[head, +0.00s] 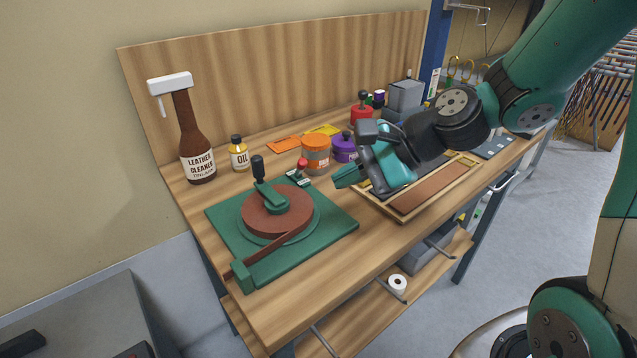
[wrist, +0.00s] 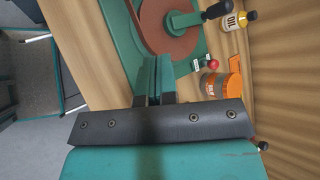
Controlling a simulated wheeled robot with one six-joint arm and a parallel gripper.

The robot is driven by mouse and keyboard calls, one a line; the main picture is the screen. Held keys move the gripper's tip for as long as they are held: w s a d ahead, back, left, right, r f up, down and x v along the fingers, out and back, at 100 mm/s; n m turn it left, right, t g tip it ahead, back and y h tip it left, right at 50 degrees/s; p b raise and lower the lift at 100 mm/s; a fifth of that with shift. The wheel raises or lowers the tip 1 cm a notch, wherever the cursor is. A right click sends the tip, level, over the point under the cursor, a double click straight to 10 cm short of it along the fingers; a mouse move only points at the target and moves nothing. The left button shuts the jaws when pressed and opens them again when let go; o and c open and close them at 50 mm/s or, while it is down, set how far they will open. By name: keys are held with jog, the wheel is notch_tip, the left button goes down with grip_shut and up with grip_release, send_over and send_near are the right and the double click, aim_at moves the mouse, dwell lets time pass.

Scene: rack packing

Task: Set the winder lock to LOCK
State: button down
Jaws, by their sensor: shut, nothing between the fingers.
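The winder (head: 225,225) is a green base plate with a reddish-brown coil and a green crank with a black knob. A brown strap runs from the coil to a green block at the near corner. The winder lock (head: 302,164) shows as a small red knob between pale labels at the plate's back right corner. It also shows in the wrist view (wrist: 213,64). The label text is too small to read, so I cannot tell its setting. My gripper (head: 340,178) is shut and empty, above the bench to the right of the lock. Its closed fingers also show in the wrist view (wrist: 152,78).
An orange jar (head: 316,155) and a purple jar (head: 343,148) stand behind my gripper, close to the lock. An oil bottle (head: 239,155) and a leather cleaner bottle (head: 195,145) stand at the back left. A wooden tray (head: 425,207) lies under my arm.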

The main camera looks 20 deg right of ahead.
jog(key=w+d+f+m+t+h+b, duration=0.1)
jog(key=w+d+f+m+t, duration=0.4)
jog(key=d+m, duration=0.4)
jog(key=m, duration=0.3)
jog(key=shift+w+d+b, duration=0.25)
jog(key=shift+w+b, duration=0.1)
jog(key=shift+b, duration=0.05)
jog(key=shift+f, duration=0.1)
send_near(300, 169)
jog(key=f, duration=0.1)
jog(key=w+f, duration=0.1)
jog(key=f, duration=0.2)
jog(key=shift+w+d+f+p, duration=0.15)
jog(key=shift+w+p, duration=0.2)
jog(key=shift+p, duration=0.05)
jog(key=shift+w+a+r+p, duration=0.3)
jog(key=shift+w+a+p, duration=0.05)
jog(key=shift+w+a, duration=0.35)
jog(key=shift+w+a+r+p, duration=0.3)
jog(key=shift+w+a, duration=0.35)
jog(key=shift+w, duration=0.05)
jog(key=shift+r+p, duration=0.2)
jog(key=shift+p, duration=0.25)
jog(key=shift+w+r+p, duration=0.1)
jog(key=shift+r+p, duration=0.1)
jog(key=shift+p, duration=0.35)
jog(key=shift+f, duration=0.1)
jog(key=shift+p, duration=0.5)
